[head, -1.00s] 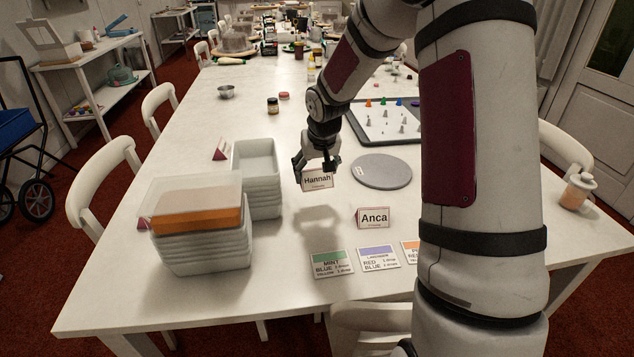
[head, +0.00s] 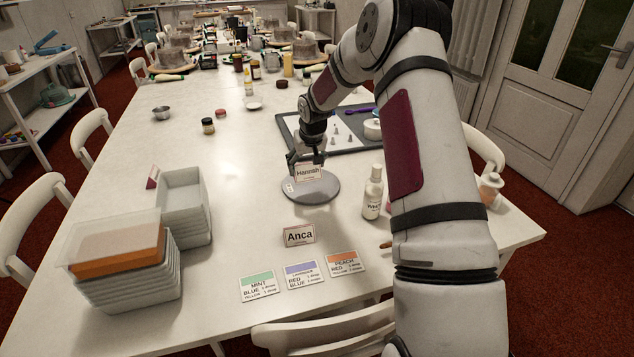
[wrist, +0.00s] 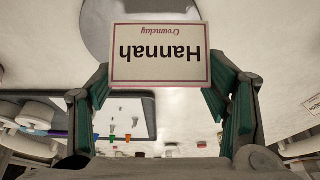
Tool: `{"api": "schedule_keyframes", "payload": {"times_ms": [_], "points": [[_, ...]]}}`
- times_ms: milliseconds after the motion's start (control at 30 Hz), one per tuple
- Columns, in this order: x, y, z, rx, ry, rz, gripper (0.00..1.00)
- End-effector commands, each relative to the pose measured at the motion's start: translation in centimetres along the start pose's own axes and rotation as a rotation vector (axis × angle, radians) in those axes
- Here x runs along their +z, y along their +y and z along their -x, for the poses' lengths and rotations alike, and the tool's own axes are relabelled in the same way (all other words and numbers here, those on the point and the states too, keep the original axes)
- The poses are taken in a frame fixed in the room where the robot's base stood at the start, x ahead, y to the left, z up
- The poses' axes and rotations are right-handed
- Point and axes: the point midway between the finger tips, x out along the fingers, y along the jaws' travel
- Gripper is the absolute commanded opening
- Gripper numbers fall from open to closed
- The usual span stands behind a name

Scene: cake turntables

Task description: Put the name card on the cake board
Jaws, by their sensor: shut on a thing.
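The name card reading Hannah (head: 309,175) is white with a thin dark red border and hangs from my gripper (head: 306,160). My gripper is shut on it. In the wrist view the card (wrist: 158,55) shows upside down between the fingers (wrist: 160,88). The cake board (head: 322,196) is a grey round disc on the table. In the head view the card overlaps the board's far part; whether it touches the board I cannot tell. The board also shows behind the card in the wrist view (wrist: 98,22). A second name card reading Anca (head: 299,236) stands in front of the board.
A white bottle (head: 373,194) stands just right of the board. A dark-edged tray (head: 287,127) with small nozzles lies behind it. Colour recipe cards (head: 303,275) lie at the front. Stacked tubs (head: 128,280) stand at the left. The table between tubs and board is clear.

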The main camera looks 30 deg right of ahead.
Motion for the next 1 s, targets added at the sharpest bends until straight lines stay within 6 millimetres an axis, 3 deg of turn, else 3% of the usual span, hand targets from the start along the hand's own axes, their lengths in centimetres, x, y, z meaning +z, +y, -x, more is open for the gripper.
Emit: {"api": "schedule_keyframes", "payload": {"times_ms": [133, 600, 1000], "points": [[1.2, 0.0, -2.6, 0.0, -0.004, 0.001, 0.59], [3.0, 0.0, -6.9, 0.0, -0.002, 0.0, 0.59], [3.1, 0.0, -7.5, 0.001, -0.001, -0.001, 0.59]]}}
